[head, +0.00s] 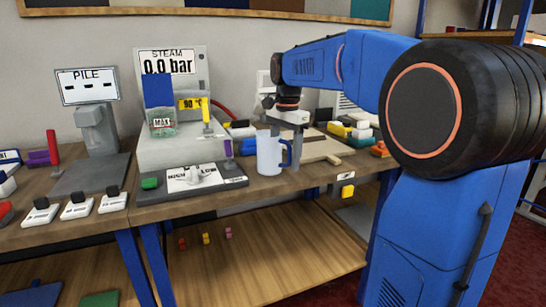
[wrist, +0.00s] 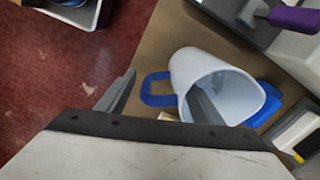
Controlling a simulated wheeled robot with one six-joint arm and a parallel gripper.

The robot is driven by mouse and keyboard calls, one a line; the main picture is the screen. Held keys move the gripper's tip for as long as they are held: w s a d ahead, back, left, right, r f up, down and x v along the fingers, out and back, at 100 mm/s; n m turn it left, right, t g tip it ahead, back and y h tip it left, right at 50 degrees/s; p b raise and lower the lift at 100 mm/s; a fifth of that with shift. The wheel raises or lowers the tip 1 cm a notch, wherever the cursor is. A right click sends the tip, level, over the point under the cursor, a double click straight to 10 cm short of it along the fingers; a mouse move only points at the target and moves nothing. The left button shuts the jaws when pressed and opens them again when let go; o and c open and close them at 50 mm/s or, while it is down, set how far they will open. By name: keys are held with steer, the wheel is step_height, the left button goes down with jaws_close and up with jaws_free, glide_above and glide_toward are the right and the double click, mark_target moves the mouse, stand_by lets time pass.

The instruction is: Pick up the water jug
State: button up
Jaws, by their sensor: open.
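The water jug is a white jug (head: 269,153) with a blue handle on its right, upright near the bench's front edge. In the wrist view I look down at the white jug (wrist: 196,62) and its open mouth, with the blue handle (wrist: 157,91) on the left. My gripper (head: 297,150) points down at the handle side of the jug. In the wrist view my gripper (wrist: 158,102) is open, with the handle between its two fingers. The right finger overlaps the jug's mouth; I cannot tell if it is inside or touching.
A board (head: 322,149) and stacked coloured blocks (head: 352,128) are behind to the right. The lower shelf (head: 270,250) is mostly clear.

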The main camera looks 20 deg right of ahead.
steer(key=shift+f, duration=0.75)
steer(key=shift+c, duration=0.4)
jaws_close()
steer(key=shift+r, duration=0.25)
steer(key=shift+r, duration=4.75)
